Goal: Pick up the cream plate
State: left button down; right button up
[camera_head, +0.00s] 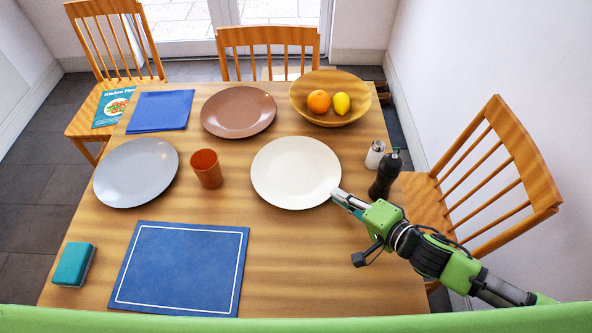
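The cream plate (295,172) lies flat on the wooden table, right of the middle. My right gripper (337,193) reaches in from the lower right, with its fingertips at the plate's lower right rim. The fingers look close together, but I cannot tell whether they hold the rim or only touch it. My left gripper is not in view.
A black pepper mill (386,175) and a salt shaker (375,154) stand close beside my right gripper. An orange cup (206,168) stands left of the plate. A wooden bowl (362,112) with fruit is behind. Grey (135,172) and brown (238,111) plates lie further left.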

jog(key=shift+x, duration=1.1)
jog(key=shift+w+a+f, duration=0.1)
jog(key=shift+w+a, duration=0.05)
grip_shut()
